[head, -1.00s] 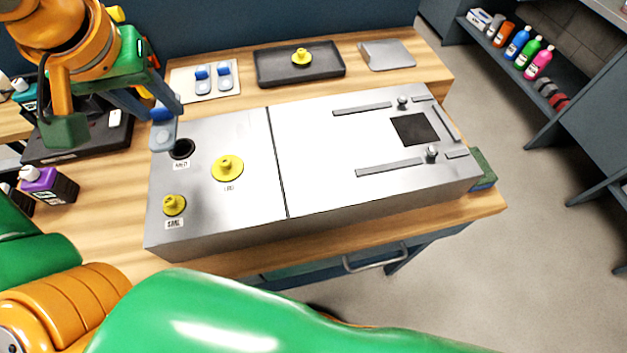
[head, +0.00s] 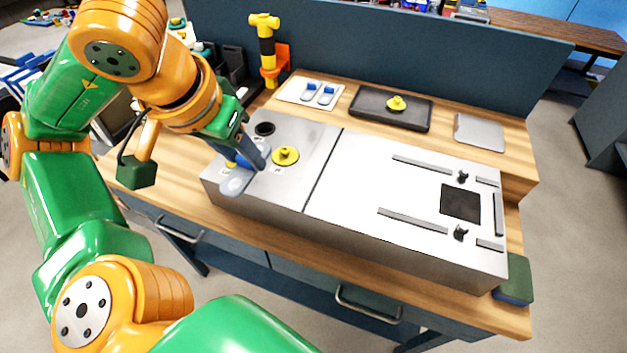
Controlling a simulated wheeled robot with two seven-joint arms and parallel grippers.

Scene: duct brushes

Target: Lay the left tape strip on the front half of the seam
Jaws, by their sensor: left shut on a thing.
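My left gripper (head: 251,160) is over the left part of the metal duct box (head: 300,140). It is shut on a pale grey-blue rounded strip (head: 236,185) with a blue tab, held near the box's front left edge. Two similar pieces with blue tabs (head: 327,94) lie on a white card (head: 294,88) behind the box. The seam (head: 322,172) is a dark line across the box top, to the right of the gripper; its front half is bare. The held strip is apart from the seam. My right gripper is out of view.
A yellow cap (head: 285,156) stands between gripper and seam; a dark round hole (head: 264,129) is behind. Another yellow cap is mostly hidden by the gripper. Grey rails (head: 412,221) and black knobs (head: 460,233) are on the box's right part. A black tray (head: 390,108) is behind.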

